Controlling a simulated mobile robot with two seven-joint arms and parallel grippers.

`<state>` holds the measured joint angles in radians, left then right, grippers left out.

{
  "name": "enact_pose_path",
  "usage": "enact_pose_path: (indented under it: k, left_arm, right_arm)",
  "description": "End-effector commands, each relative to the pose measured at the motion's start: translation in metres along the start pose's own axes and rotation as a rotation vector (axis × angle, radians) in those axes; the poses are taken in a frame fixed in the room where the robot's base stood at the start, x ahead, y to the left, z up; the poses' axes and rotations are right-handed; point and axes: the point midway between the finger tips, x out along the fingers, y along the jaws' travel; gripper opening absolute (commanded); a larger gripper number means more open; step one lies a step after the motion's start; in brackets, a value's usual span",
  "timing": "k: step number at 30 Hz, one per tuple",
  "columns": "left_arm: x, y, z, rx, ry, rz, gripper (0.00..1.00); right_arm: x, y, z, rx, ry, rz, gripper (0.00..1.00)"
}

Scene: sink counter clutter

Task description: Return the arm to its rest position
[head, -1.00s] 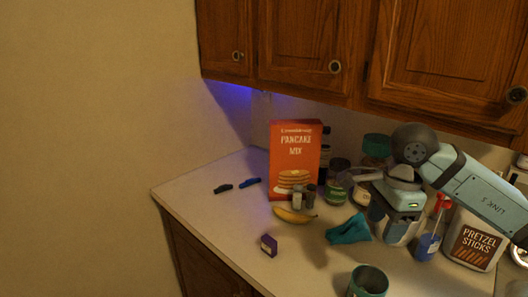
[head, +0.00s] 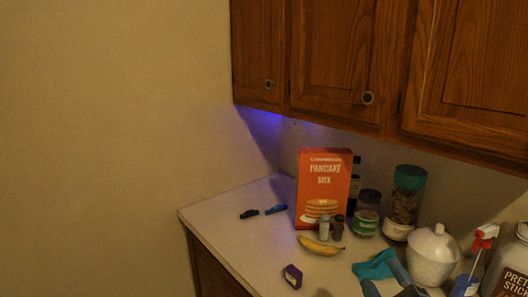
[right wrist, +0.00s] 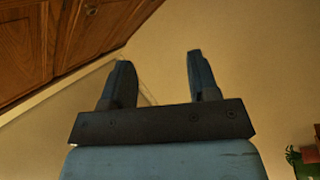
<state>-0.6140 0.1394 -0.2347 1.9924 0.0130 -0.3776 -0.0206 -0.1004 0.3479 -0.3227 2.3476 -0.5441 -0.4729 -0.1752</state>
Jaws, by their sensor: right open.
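The rest of the right arm is out of the head view. My left gripper is in neither view.
The counter (head: 235,210) holds a pancake mix box (head: 322,190), a banana (head: 320,246), a purple box (head: 292,276), jars (head: 404,200), a white lidded pot (head: 432,258), a spray bottle (head: 474,265) and a pretzel container (head: 512,275). Wooden cabinets (head: 330,50) overhang it.

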Motion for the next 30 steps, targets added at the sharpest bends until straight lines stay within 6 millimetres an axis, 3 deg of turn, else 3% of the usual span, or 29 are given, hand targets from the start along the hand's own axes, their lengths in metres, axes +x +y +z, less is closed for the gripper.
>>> enact_pose_path:
  k: [1, 3, 6, 9, 18, 26, 30]
  left_arm:
    - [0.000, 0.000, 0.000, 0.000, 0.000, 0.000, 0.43]
    - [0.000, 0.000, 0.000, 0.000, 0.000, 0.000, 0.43]
    - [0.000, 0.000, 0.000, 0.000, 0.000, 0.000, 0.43]
    - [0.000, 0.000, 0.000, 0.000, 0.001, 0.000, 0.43]
    - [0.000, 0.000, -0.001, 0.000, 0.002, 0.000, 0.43]
    - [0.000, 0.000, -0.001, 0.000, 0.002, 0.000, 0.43]
    - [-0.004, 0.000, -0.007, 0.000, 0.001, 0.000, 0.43]
  right_arm:
    - [-0.018, -0.017, 0.027, 0.105, -0.160, -0.060, 0.55]
    - [-0.048, -0.039, 0.061, 0.240, -0.375, -0.146, 0.55]
    - [-0.092, -0.068, 0.092, 0.384, -0.629, -0.256, 0.55]
    - [-0.130, -0.089, 0.108, 0.480, -0.809, -0.342, 0.55]
    - [-0.217, -0.125, 0.120, 0.646, -1.168, -0.526, 0.55]
    - [-0.273, -0.140, 0.114, 0.730, -1.379, -0.647, 0.55]
    - [-0.261, -0.149, 0.118, 0.739, -1.318, -0.632, 0.55]
